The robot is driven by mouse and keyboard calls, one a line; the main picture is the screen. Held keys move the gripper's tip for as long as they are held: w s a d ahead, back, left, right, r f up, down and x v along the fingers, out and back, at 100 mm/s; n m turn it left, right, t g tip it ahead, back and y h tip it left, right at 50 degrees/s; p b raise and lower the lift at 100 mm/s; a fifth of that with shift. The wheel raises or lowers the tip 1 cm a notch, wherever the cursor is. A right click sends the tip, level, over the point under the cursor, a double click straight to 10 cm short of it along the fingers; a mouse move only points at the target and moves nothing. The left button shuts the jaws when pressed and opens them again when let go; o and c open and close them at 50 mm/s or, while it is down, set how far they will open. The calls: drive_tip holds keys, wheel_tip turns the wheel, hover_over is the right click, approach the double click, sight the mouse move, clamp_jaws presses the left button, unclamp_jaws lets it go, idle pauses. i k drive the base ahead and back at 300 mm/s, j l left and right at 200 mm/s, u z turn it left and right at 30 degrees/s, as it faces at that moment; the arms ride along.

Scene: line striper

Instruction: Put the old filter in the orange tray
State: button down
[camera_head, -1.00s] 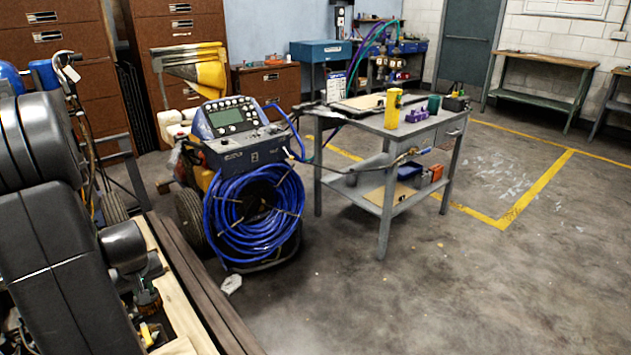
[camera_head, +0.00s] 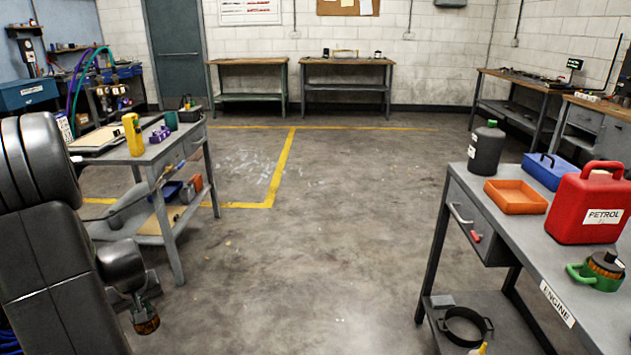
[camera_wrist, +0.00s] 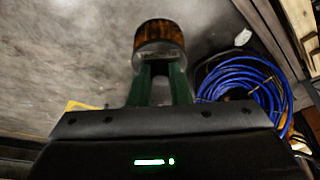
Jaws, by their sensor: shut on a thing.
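The old filter (camera_head: 146,322), a small brown-orange cylinder with a dark grey end, hangs below my gripper (camera_head: 140,302) at the lower left of the head view. My gripper is shut on it, clear of any bench. In the wrist view the filter (camera_wrist: 160,38) sits between the tips of the green fingers (camera_wrist: 161,75), over grey floor. The orange tray (camera_head: 516,197) is shallow and looks empty. It stands on the grey bench at the right of the head view, well away from my gripper.
The bench labelled ENGINE (camera_head: 557,303) also holds a black bottle (camera_head: 486,150), a blue box (camera_head: 550,171), a red petrol can (camera_head: 590,208) and a green-handled item (camera_head: 597,271) with a brown ribbed part. A grey cart (camera_head: 172,153) stands left. Open floor lies between.

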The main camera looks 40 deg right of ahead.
sight(514, 201)
drive_tip(key=z, duration=1.6)
drive_tip(key=i+z, duration=0.15)
drive_tip(key=z, duration=0.25)
drive_tip(key=i+z, duration=0.15)
drive_tip(key=z, duration=0.25)
drive_tip(key=i+j+z, duration=0.15)
drive_tip(key=z, duration=0.25)
